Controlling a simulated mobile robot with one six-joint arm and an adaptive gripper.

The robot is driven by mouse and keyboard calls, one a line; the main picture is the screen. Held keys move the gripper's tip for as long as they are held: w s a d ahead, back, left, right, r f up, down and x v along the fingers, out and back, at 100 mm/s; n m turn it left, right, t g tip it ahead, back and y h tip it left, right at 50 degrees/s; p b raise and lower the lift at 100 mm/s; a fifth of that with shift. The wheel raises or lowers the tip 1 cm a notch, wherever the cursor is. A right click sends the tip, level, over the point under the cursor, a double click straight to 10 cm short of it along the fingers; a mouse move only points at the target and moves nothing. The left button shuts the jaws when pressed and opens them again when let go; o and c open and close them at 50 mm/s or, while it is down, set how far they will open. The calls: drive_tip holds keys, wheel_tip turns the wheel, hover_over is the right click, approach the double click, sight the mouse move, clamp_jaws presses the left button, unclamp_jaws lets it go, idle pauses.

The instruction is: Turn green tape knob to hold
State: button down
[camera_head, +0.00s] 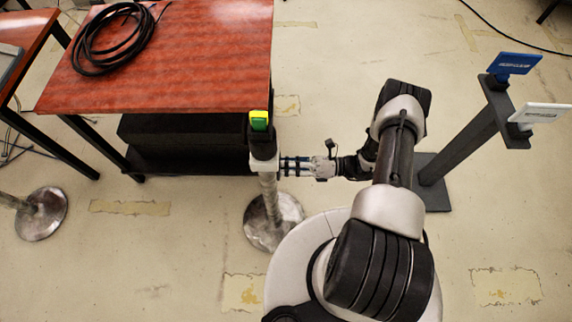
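A green and yellow taped piece (259,120), which looks like the green tape knob, sits on top of a dark fitting (263,145) on a metal post at the right edge of the red-brown table. Its pointer direction and any hold marking are too small to read. My gripper (284,167) reaches in from the right and points left at the pale part just below the dark fitting. It is lower in the picture than the green piece. The fingertips are at or very close to the post top; contact and finger opening cannot be told.
The red-brown table (200,75) with a coiled black cable (115,38) is at upper left. The post has a round metal base (273,220). A dark grey stand (455,145) with a blue panel (516,62) and a white panel (540,113) is at right.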

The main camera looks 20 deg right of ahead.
drive_tip(key=c, duration=1.7)
unclamp_jaws()
drive_tip(key=v, duration=1.2)
